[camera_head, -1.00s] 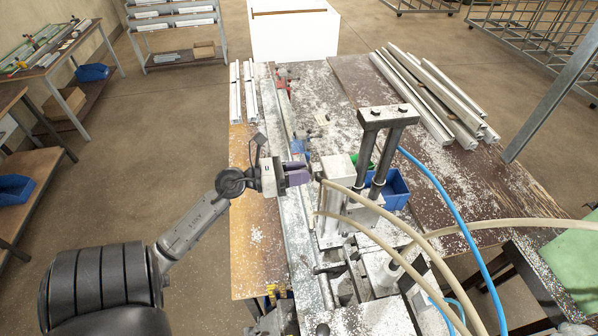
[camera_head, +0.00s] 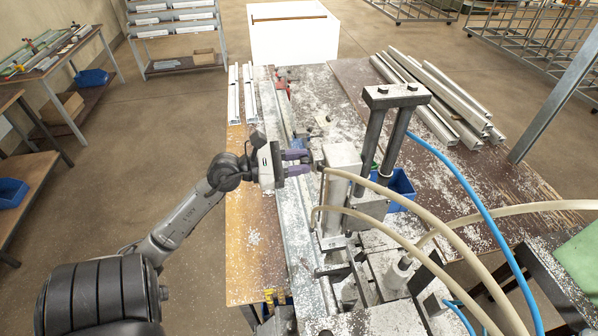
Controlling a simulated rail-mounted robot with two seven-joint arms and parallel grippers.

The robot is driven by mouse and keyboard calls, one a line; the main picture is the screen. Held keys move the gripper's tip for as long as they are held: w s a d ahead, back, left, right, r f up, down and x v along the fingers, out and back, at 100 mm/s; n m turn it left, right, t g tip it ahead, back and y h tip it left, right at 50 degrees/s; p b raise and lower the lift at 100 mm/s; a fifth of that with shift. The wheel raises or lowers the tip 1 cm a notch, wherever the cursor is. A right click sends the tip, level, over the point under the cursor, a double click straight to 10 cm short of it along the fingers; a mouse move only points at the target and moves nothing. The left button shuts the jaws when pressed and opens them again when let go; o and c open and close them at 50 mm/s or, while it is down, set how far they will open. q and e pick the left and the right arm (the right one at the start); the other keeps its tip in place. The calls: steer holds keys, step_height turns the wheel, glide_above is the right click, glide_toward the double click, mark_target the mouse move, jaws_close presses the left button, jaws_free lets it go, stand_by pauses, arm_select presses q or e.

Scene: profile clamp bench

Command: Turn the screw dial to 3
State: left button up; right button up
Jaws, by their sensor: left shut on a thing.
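My left gripper (camera_head: 309,162) comes in from the left, with its purple fingers pointing right at the left side of the clamp unit (camera_head: 341,185). Its two fingers show slightly apart, one behind the other, and are shut on a small part at the side of the unit. That part looks to be the screw dial, but it is mostly hidden by the fingertips. Its numbers cannot be read. My right gripper is not in view.
Two dark posts under a crossbar (camera_head: 396,96) stand right of the gripper, with hoses curving past. A blue bin (camera_head: 400,188) sits behind them. White profiles (camera_head: 455,100) lie at the back right of the bench. The bench's left strip (camera_head: 250,240) is mostly clear.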

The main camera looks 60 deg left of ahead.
arm_select(q)
steer(key=shift+m+b, duration=2.5)
steer(key=shift+b, duration=0.65)
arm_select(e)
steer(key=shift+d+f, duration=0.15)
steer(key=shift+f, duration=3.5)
arm_select(q)
steer(key=o, duration=0.9)
steer(key=shift+o, duration=0.2)
